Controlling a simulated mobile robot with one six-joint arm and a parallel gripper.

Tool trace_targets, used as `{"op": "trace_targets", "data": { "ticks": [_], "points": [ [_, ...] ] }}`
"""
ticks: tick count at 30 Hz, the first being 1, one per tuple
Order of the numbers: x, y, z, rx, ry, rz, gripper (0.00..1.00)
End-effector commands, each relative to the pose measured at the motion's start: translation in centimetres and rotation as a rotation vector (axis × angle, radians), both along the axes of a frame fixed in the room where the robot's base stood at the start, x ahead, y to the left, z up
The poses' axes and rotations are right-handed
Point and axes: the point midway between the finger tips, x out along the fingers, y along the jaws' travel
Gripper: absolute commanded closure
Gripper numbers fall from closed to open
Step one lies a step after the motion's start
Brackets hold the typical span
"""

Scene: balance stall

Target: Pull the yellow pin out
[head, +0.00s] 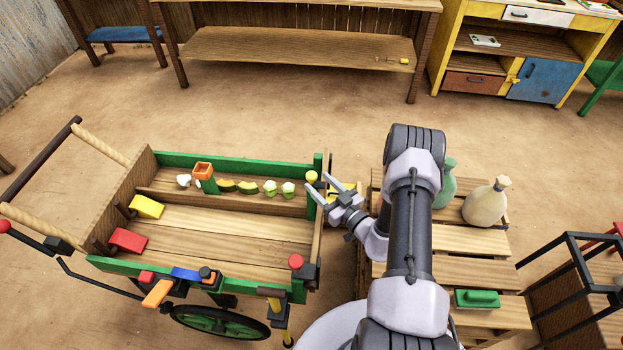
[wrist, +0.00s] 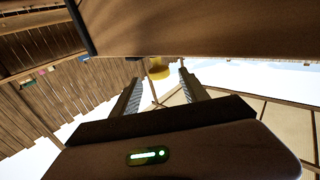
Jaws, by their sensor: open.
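The yellow pin (head: 311,177) has a round knob and stands at the far right corner of the green-edged cart (head: 230,160). My gripper (head: 320,184) is open, with its fingers pointing left toward the knob, just right of it. In the wrist view a yellow round thing, likely the knob (wrist: 158,70), shows between and beyond the open fingertips (wrist: 160,76). It does not look gripped. The pin's shaft is hidden in the corner post.
A red knob (head: 296,262) stands at the cart's near right corner. A pallet table (head: 470,240) with bottles (head: 486,202) is right of my arm. A wooden bench (head: 300,45) stands behind.

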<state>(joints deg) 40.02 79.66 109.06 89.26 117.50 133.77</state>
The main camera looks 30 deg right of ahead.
Motion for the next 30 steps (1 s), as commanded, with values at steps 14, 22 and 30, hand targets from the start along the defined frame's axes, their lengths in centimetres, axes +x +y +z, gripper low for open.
{"op": "trace_targets", "data": {
  "ticks": [14,22,30],
  "points": [
    [4.5,0.9,0.0,0.000,0.000,0.000,0.48],
    [4.5,0.9,0.0,-0.001,0.000,0.000,0.77],
    [4.5,0.9,0.0,-0.001,0.001,0.001,1.00]
  ]
}}
